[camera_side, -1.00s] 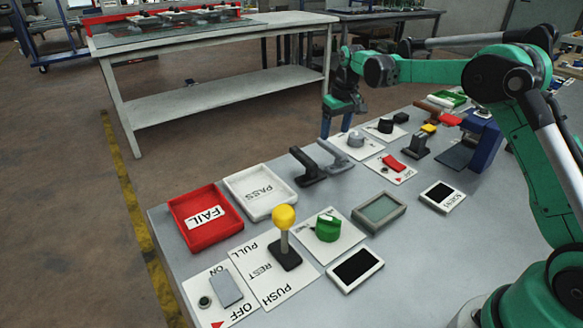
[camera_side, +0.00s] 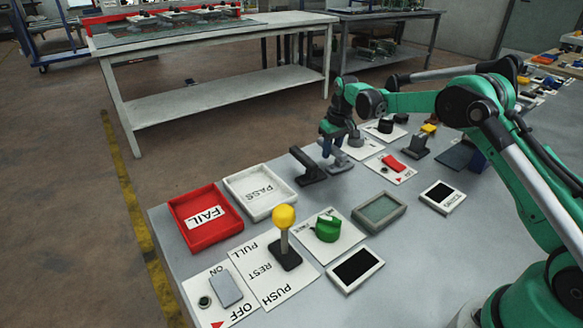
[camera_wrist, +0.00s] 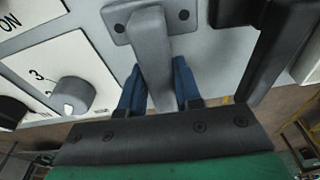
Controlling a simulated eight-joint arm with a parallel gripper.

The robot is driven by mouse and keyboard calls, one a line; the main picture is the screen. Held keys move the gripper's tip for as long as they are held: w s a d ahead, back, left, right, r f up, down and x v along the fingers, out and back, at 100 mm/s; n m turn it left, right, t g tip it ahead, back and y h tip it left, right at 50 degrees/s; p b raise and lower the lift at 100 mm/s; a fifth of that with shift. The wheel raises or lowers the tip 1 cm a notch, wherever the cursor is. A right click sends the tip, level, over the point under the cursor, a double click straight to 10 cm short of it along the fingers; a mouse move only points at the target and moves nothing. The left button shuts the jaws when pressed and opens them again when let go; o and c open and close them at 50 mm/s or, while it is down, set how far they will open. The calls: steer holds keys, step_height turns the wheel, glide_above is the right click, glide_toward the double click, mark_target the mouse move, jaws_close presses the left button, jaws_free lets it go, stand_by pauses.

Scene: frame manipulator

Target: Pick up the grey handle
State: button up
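The grey handle (camera_side: 338,160) stands on the table beside the black handle (camera_side: 308,167), in the middle of the side view. My gripper (camera_side: 334,148) is down at the grey handle and hides much of it. In the wrist view the grey handle (camera_wrist: 152,55) runs down between the two blue fingers of my gripper (camera_wrist: 158,75), one on each side. The fingers look open around it, with very little room beside the bar; contact cannot be made out. The handle's foot plate lies flat on the table.
The black handle (camera_wrist: 275,45) is close on the right in the wrist view. A panel with a grey knob (camera_wrist: 72,95) is on the left. White PASS (camera_side: 260,213) and red FAIL (camera_side: 190,240) trays stand nearby. Bare table lies in front of the handles.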

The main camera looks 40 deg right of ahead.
jaws_close()
steer(key=shift+r, duration=0.1)
